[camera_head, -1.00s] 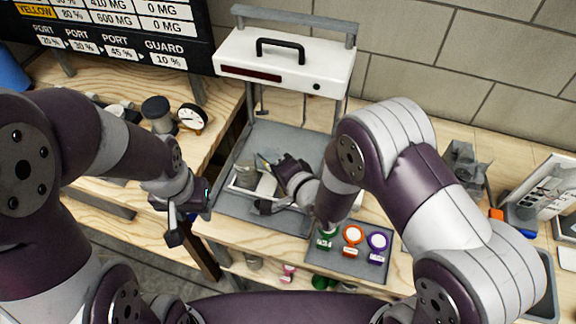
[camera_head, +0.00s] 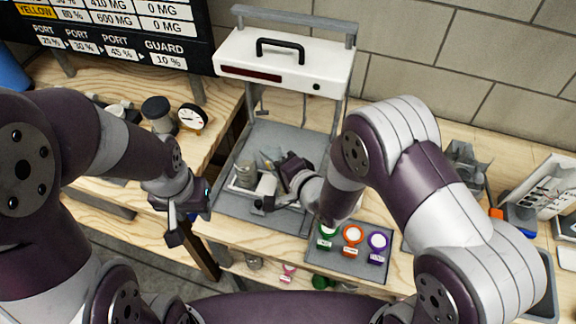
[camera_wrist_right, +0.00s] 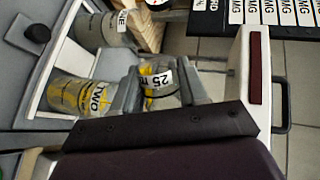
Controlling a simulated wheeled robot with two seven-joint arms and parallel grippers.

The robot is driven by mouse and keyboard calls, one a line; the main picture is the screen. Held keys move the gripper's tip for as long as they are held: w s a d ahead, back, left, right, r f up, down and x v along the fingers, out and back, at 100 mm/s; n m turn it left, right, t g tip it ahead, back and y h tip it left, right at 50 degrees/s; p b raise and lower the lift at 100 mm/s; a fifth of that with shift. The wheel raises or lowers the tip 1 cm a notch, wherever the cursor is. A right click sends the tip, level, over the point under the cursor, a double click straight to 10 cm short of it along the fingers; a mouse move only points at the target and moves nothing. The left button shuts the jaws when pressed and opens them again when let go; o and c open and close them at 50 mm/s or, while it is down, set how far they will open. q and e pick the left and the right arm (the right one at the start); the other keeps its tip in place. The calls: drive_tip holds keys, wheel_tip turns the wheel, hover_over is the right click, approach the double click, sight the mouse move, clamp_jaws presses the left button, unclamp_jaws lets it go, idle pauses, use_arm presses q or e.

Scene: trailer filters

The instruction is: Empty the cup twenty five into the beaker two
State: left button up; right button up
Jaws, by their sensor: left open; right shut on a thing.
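My right gripper (camera_wrist_right: 160,88) is shut on cup twenty five (camera_wrist_right: 155,72), a clear cup with a "25" label and yellow on its inside. The cup is tilted close beside beaker two (camera_wrist_right: 72,97), a clear beaker marked "TWO" with yellow in it. I cannot tell whether anything is flowing between them. In the head view the right gripper (camera_head: 276,170) is over the grey mat (camera_head: 285,135), and a beaker (camera_head: 245,173) stands in the white tray beside it; its marking is unreadable there. My left gripper (camera_head: 174,222) is open and empty in front of the left bench.
Another labelled beaker (camera_wrist_right: 108,28) stands near beaker two in the right wrist view. A white machine with a black handle (camera_head: 285,62) stands behind the mat. A grey pad (camera_head: 340,262) with green, orange and purple round items lies at the front. A dial gauge (camera_head: 192,117) is on the left bench.

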drive_tip(key=shift+d+r+m+y, duration=0.1)
drive_tip(key=shift+r+m+y, duration=0.15)
drive_tip(key=shift+m, duration=0.25)
idle(0.9)
drive_tip(key=shift+w+d+f+m+y+b, duration=0.2)
drive_tip(key=shift+f+m+y+b, duration=0.15)
drive_tip(key=shift+f+m+b, duration=0.2)
idle(1.1)
drive_tip(key=shift+w+d+r+m+g+y+p, duration=0.1)
drive_tip(key=shift+d+r+m+g+y, duration=0.2)
drive_tip(key=shift+m, duration=0.35)
drive_tip(key=shift+w+d+m+g+y+p, duration=0.15)
drive_tip(key=shift+m+y, duration=0.2)
drive_tip(key=shift+m, duration=0.3)
drive_tip(key=shift+d+r+m+g+y+p, duration=0.1)
drive_tip(key=shift+d+r+m+y, duration=0.2)
drive_tip(key=shift+m, duration=0.35)
idle(3.0)
